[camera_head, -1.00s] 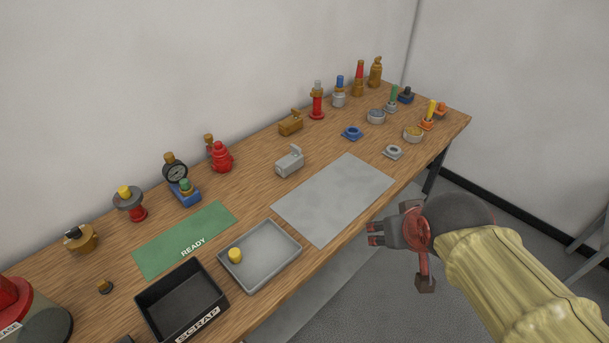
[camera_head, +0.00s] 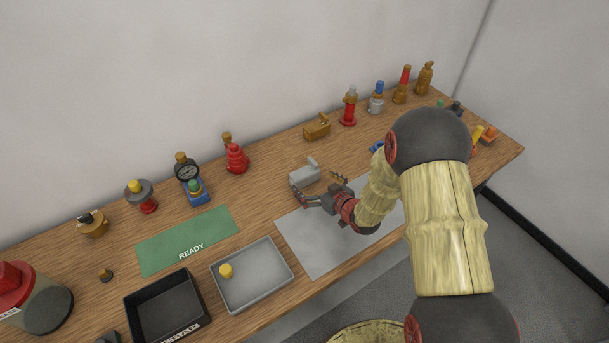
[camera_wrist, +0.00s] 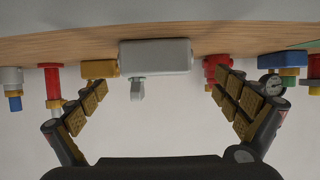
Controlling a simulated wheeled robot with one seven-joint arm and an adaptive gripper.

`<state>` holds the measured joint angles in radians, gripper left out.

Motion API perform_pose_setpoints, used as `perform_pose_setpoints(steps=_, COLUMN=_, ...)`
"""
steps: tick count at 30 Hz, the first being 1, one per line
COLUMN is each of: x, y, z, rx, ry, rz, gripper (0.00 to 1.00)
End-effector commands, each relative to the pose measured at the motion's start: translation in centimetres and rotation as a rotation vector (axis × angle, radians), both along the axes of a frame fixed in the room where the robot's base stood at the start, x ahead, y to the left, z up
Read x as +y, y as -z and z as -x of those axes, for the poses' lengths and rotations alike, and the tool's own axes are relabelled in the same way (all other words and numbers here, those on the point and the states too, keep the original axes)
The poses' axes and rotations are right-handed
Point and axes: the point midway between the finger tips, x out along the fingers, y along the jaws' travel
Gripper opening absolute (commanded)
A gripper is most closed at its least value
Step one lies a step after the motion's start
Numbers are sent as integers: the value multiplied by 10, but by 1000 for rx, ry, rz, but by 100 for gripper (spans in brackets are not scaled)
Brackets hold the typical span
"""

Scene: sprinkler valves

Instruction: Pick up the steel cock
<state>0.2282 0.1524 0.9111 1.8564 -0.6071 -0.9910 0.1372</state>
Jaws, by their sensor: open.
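The steel cock (camera_head: 304,175) is a pale grey block with a small lever on top. It stands on the wooden bench behind the grey mat. In the wrist view, which looks upside down, the steel cock (camera_wrist: 155,57) sits between and beyond the fingertips, its lever hanging downward in the picture. My gripper (camera_head: 318,186) is open and empty, low over the bench at the near side of the cock. In the wrist view my gripper (camera_wrist: 159,82) has its fingers spread wide on either side of the cock. No contact with it is visible.
A brass cock (camera_head: 317,127) stands behind the steel one. A red valve (camera_head: 237,157) is to its left and a red-based valve (camera_head: 348,107) to its right. The grey mat (camera_head: 312,248) is bare. A grey tray (camera_head: 262,282) holds a yellow cap.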

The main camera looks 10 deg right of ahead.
Motion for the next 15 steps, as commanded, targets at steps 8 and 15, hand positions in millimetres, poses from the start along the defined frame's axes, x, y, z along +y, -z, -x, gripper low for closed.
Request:
perform_pose_setpoints(steps=8, x=7, y=11, z=-26, rx=-2, ry=-1, rz=0, gripper=100)
perform_pose_setpoints(steps=15, x=13, y=24, z=-57, rx=0, ry=-2, rz=0, gripper=100)
